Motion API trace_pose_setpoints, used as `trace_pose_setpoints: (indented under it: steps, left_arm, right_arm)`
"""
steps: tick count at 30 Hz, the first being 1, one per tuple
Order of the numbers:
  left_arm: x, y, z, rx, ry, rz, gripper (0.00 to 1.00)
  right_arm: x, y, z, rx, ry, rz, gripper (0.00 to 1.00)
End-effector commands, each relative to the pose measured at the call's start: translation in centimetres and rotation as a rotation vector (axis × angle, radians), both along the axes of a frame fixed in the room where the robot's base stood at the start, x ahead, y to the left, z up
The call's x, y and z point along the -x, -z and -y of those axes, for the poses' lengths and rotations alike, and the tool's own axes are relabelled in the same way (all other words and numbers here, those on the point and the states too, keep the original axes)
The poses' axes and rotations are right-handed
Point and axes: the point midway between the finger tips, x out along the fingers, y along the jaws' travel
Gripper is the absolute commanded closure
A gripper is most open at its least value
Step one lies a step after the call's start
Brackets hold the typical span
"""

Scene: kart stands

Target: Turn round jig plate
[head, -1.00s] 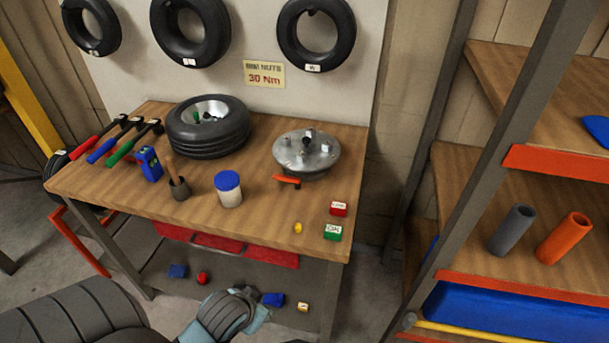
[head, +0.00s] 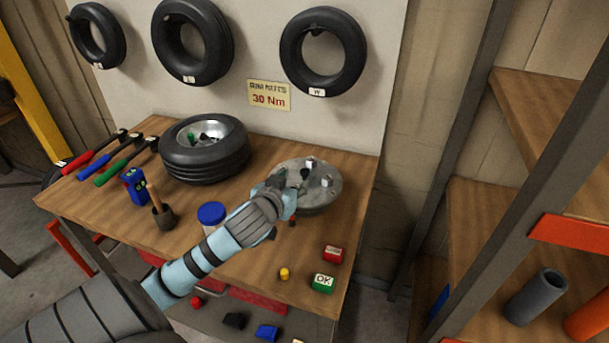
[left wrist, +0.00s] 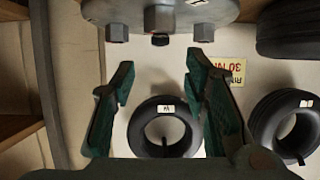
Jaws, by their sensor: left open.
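The round grey jig plate (head: 322,198) sits on the workbench at its right side, with several upright nuts or posts on top. My left gripper (head: 287,190) reaches over the near left side of the plate and hides part of it. In the left wrist view, the two dark green fingers (left wrist: 160,75) are spread with nothing between them. The jig plate (left wrist: 200,10) shows there at the top edge, upside down, with its hex nuts beyond the fingertips. The plate's orange handle is mostly hidden behind my gripper. My right gripper is not in view.
A tyre on a rim (head: 205,165) lies left of the plate. A blue-lidded jar (head: 211,214) stands partly behind my left arm. A red block (head: 333,254), a green OK block (head: 323,283) and a yellow piece (head: 284,273) lie near the front right. A shelf rack (head: 545,105) stands at right.

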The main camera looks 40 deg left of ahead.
Motion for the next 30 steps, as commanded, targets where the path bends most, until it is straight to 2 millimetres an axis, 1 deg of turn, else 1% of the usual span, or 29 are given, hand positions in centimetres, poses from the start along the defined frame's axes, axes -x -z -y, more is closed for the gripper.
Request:
trace_pose_setpoints:
  steps: [1,3,6,9,14,22,27,30]
  left_arm:
    - [-1.2,0.8,-0.5,0.004,-0.005,0.000,0.59]
    - [-2.7,1.5,-1.2,0.003,-0.004,0.000,0.59]
    - [-4.7,2.3,-1.8,0.003,-0.002,0.000,0.59]
    - [-6.1,2.9,-2.3,0.001,0.000,-0.002,0.59]
    - [-7.3,3.3,-2.6,0.001,0.002,-0.002,0.59]
    - [-7.5,3.4,-2.6,-0.001,0.004,-0.002,0.59]
    - [-7.5,3.4,-2.6,-0.001,0.004,-0.002,0.86]
    - [-7.5,3.4,-2.6,-0.001,0.004,-0.002,1.00]
  right_arm:
    - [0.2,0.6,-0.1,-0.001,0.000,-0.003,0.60]
    - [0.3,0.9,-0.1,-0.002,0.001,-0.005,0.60]
    - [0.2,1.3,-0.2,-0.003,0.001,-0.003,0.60]
    - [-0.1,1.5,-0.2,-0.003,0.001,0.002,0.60]
    - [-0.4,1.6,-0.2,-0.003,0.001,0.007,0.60]
    - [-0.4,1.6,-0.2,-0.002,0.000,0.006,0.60]
    - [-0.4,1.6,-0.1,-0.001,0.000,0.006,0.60]
    - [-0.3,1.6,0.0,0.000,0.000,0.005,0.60]
